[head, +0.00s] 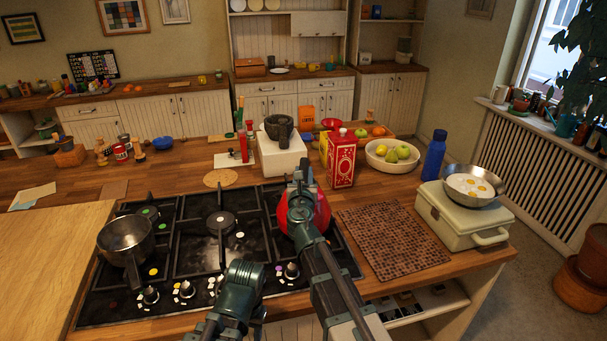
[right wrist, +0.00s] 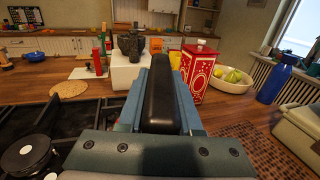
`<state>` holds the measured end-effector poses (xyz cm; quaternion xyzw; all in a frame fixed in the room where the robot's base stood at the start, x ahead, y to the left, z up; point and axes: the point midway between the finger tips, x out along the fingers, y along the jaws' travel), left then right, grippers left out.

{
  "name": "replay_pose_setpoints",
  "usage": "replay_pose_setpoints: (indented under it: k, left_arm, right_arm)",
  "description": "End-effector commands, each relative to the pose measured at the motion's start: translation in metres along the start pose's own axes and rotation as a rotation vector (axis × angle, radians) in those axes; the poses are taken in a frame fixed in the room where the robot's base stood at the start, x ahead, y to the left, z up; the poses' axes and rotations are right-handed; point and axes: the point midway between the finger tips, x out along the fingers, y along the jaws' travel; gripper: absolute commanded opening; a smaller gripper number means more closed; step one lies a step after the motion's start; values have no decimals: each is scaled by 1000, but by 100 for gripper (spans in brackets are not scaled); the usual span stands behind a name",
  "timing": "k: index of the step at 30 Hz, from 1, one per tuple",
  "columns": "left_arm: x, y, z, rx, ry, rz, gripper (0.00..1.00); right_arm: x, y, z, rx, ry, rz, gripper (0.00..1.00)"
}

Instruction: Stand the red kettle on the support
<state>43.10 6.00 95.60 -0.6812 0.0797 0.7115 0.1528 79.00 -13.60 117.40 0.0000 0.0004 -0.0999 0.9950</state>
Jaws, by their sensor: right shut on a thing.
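The red kettle (head: 322,214) is at the right side of the black gas hob (head: 180,300), largely covered by my right arm. My right gripper (head: 300,178) is over its top, shut on its handle. The right wrist view shows the black handle (right wrist: 160,95) between the jaws. I cannot tell whether the kettle's base touches the hob. A brown mosaic mat (head: 392,242) lies just right of the hob, bare and flat; it may be the support, but I cannot be sure. Part of my left arm shows at the bottom; its jaws do not.
A steel pan (head: 125,238) sits on the hob's left. A red patterned tin (head: 341,160), a white block (head: 280,160) with a mortar and a fruit bowl (head: 377,162) stand behind. A blue bottle (head: 434,156) and a cream case (head: 450,226) bearing a pan of eggs (head: 472,187) stand right.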

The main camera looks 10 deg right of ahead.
Motion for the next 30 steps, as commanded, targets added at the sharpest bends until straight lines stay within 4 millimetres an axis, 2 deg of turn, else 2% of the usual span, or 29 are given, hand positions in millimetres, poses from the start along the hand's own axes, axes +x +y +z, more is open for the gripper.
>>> replay_pose_setpoints:
  k: [29, 30]
  left_arm:
    - [7, 1, 0, 0, 0, 0, 50]
    - [7, 1, 0, 0, 0, 0, 50]
  right_arm:
    - [0, 0, -7, -1, 0, 0, 0]
    - [0, 0, -7, -1, 0, 0, 35]
